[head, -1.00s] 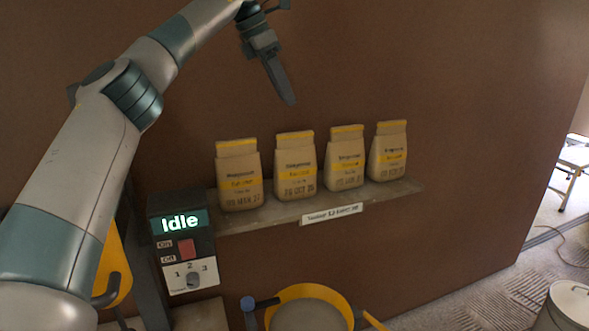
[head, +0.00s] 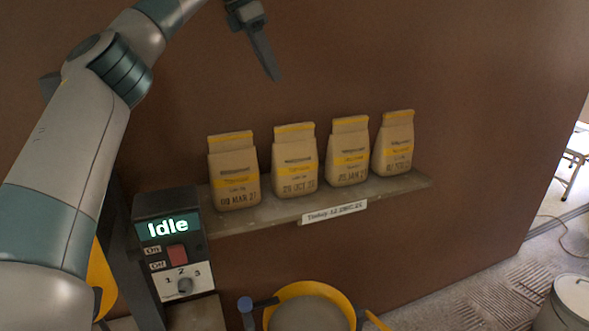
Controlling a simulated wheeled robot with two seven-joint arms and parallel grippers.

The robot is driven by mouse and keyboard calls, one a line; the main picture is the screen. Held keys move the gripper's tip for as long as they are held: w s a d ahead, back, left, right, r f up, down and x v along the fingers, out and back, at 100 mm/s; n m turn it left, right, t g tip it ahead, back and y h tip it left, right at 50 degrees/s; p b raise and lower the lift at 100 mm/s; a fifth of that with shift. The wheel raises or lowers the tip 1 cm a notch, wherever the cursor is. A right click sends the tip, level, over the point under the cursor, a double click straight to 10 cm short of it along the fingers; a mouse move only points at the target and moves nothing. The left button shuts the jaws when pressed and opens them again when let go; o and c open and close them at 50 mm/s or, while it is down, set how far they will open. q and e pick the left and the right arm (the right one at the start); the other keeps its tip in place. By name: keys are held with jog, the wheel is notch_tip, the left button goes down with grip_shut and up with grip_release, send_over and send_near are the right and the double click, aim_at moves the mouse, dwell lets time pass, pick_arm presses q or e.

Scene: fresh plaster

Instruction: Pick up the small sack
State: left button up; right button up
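Several small tan sacks with yellow bands stand upright in a row on a wall shelf (head: 270,217). The leftmost sack (head: 233,172) reads "09 MAR 21". Beside it to the right is a sack (head: 295,160) that seems to read "25 OCT 21". The third sack (head: 347,153) and the rightmost sack (head: 393,143) have dates too blurred to read surely. My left gripper (head: 272,76) is above the second sack, apart from all of them, pointing down. I see one finger clearly, so its opening cannot be told. My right gripper is out of view.
A label (head: 334,212) on the shelf edge seems to start with "Today". A control box (head: 172,255) showing "Idle" stands at the shelf's left end. A yellow-rimmed tub (head: 290,292) is below. A pale bucket (head: 572,300) stands at right.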

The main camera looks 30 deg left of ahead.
pick_arm(q)
jog(key=p, duration=0.4)
send_over(294, 126)
jog(key=a, duration=0.2)
jog(key=f, duration=1)
jog(key=shift+s+d+f, duration=0.1)
jog(key=shift+s+f, duration=0.05)
jog(key=shift+s, duration=0.2)
jog(key=shift+w+d+f, duration=0.1)
jog(key=shift+d+f, duration=0.05)
jog(key=shift+f, duration=0.3)
jog(key=p+x, duration=0.2)
jog(key=p, duration=0.1)
jog(key=shift+f, duration=0.35)
jog(key=shift+p+x, duration=0.5)
jog(key=shift+x, duration=0.4)
jog(key=shift+f, duration=0.3)
jog(key=shift+w+d+f, duration=0.1)
